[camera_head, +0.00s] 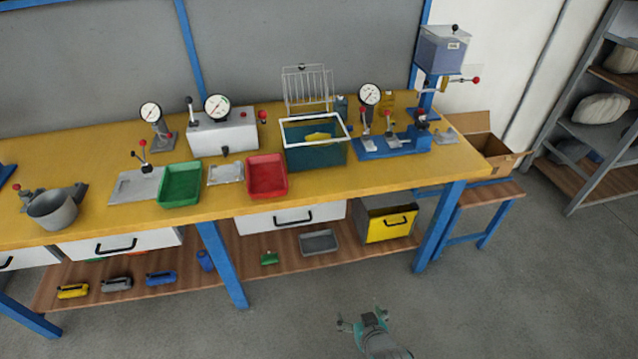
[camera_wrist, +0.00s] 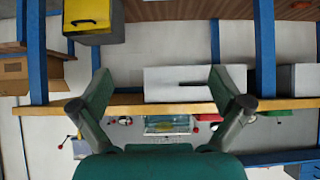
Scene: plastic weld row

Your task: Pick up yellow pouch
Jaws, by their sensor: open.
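A yellow item (camera_head: 318,136), which looks like the yellow pouch, lies inside the dark teal bin (camera_head: 318,157) with a white rim on the workbench. Only its upper part shows above the bin's front wall. My gripper (camera_head: 361,316) is open and empty, low in front of the bench and well apart from the bin. In the wrist view my gripper's two fingers (camera_wrist: 160,75) are spread wide with nothing between them.
The yellow-topped workbench (camera_head: 370,184) holds a red tray (camera_head: 267,177), a green tray (camera_head: 180,185), a wire rack (camera_head: 307,90) behind the bin and a blue-based fixture (camera_head: 392,146) to its right. White drawers (camera_head: 290,219) hang below. The floor in front is clear.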

